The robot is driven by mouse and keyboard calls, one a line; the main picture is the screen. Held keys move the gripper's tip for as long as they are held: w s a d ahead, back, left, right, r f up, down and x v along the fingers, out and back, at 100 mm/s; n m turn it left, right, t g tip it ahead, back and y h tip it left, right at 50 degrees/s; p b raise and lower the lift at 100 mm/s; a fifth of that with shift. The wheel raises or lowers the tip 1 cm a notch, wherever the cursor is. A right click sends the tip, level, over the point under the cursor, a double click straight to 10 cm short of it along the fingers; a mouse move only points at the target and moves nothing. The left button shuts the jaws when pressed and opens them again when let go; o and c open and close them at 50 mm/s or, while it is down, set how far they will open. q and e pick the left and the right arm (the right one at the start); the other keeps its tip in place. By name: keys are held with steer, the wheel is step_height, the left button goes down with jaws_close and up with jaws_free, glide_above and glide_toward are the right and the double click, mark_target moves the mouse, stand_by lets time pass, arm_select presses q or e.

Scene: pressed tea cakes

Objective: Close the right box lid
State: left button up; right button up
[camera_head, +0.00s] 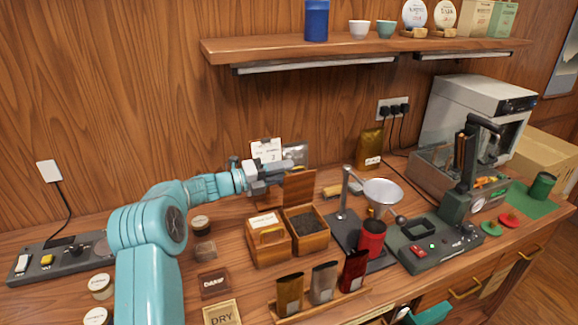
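The right wooden box (309,243) stands on the table with dark loose tea in it. Its lid (299,187) is raised, standing roughly upright at the box's back edge. Beside it on the left, the left wooden box (268,252) has its labelled lid down. My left gripper (275,171) reaches in from the left, above and behind the boxes, with its grey fingers close to the raised lid's upper left edge. I cannot tell whether they touch the lid or how far apart they are. My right gripper does not show.
A rack of tea pouches (322,285) stands in front of the boxes. A funnel stand (343,200) and red can (371,240) are to the right. A white card (266,150) is behind my gripper. A shelf (350,49) hangs above.

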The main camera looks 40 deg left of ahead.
mark_target(297, 185)
arm_select(q)
steer(key=shift+x, duration=1.05)
steer(key=shift+s, duration=0.1)
steer(key=shift+f, duration=0.1)
jaws_close()
steer(key=shift+d+f+b, duration=0.1)
steer(key=shift+f+b, duration=0.05)
steer(key=shift+b, duration=0.25)
steer(key=s+d+m+b, duration=0.1)
steer(key=m+b, duration=0.1)
steer(key=b, duration=0.3)
steer(key=d+m+b, duration=0.2)
steer(key=b, duration=0.3)
steer(key=s+d+m+b, duration=0.1)
steer(key=d+m+b, duration=0.1)
steer(key=b, duration=0.3)
steer(key=shift+s+f, duration=0.2)
steer(key=shift+s, duration=0.15)
steer(key=shift+s+d+r+m+b, duration=0.15)
steer(key=shift+d+m+b, duration=0.15)
steer(key=shift+m+b, duration=0.5)
